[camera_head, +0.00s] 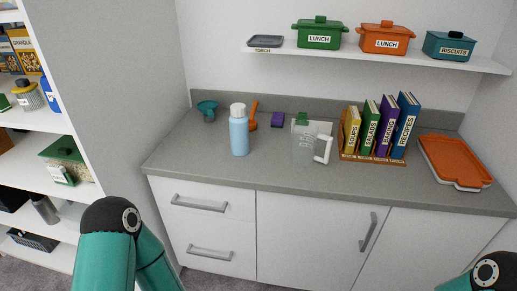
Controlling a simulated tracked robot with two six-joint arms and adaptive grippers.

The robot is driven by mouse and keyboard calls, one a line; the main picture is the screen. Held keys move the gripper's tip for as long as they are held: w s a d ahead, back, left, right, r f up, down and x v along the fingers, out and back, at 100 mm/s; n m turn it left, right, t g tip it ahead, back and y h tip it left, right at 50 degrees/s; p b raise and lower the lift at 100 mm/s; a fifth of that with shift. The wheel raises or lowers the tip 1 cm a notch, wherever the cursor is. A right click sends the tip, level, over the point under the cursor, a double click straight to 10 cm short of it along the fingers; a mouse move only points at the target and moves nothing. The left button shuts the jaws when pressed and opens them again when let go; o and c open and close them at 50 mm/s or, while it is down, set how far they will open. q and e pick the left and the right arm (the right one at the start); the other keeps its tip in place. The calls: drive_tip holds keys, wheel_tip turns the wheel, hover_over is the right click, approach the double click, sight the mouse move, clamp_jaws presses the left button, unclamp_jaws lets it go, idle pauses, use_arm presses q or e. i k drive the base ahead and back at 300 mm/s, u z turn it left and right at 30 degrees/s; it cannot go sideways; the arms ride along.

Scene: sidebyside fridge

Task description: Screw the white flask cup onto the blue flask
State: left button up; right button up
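The blue flask (239,136) stands upright on the grey counter, left of the middle. The white flask cup (238,110) sits on top of it, upright and in line with the body. I cannot tell from here whether it is screwed tight. Parts of my arms show at the bottom left and bottom right corners. Neither of my grippers is in view, so their state is hidden.
Behind the flask are a teal funnel (208,108) and an orange utensil (252,115). A clear jug (305,143), a book rack (372,159) and an orange board (455,160) stand right. The counter's front edge (330,187) is clear. Shelves are at left.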

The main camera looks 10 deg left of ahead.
sight(238, 127)
drive_tip(key=u, duration=0.15)
drive_tip(key=i, duration=0.85)
drive_tip(key=z, duration=0.2)
drive_tip(key=k, duration=0.9)
drive_tip(key=u, duration=0.2)
drive_tip(key=i, duration=0.9)
drive_tip(key=z, duration=0.05)
